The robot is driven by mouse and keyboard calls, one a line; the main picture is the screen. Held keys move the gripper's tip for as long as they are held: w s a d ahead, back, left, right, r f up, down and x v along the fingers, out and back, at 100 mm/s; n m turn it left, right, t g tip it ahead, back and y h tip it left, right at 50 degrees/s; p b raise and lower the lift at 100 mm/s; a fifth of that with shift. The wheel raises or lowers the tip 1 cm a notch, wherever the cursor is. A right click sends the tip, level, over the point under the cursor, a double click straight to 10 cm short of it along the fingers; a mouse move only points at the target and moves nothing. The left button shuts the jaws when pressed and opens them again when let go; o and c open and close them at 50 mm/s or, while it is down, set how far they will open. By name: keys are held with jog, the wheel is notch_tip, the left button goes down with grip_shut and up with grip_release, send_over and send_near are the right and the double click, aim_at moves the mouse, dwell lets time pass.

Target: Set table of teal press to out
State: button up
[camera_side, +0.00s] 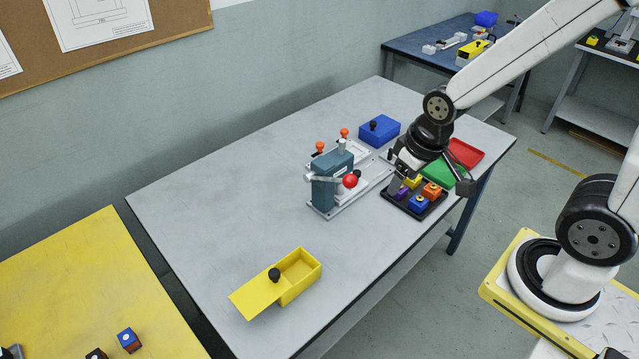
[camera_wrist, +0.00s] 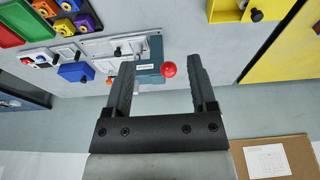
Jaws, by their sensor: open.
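The teal press (camera_side: 326,192) stands mid-table on a pale base plate, with a lever ending in a red ball (camera_side: 350,181). It also shows in the wrist view (camera_wrist: 150,74), with its red ball (camera_wrist: 169,69) between my fingers in the picture. A pale table piece with a small black knob (camera_wrist: 117,52) lies beside the press column; how far it is slid out I cannot tell. My gripper (camera_side: 396,180) is open and empty, to the right of the press and above the left side of the block tray, apart from the press.
A black tray (camera_side: 439,207) of coloured blocks sits under my gripper, with green (camera_side: 442,174) and red (camera_side: 466,153) trays behind. A blue box (camera_side: 380,131) and orange-knobbed fixtures (camera_side: 344,133) stand behind the press. A yellow box (camera_side: 299,276) with its lid slid aside is at front left. The table's left part is clear.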

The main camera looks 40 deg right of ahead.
jog(key=shift+w+v, duration=0.45)
jog(key=shift+v, duration=1.55)
jog(key=m+g, duration=0.3)
send_over(357, 172)
notch_tip(357, 172, down, 20)
jog(key=shift+r, duration=0.1)
jog(key=shift+f, duration=3.9)
grip_shut()
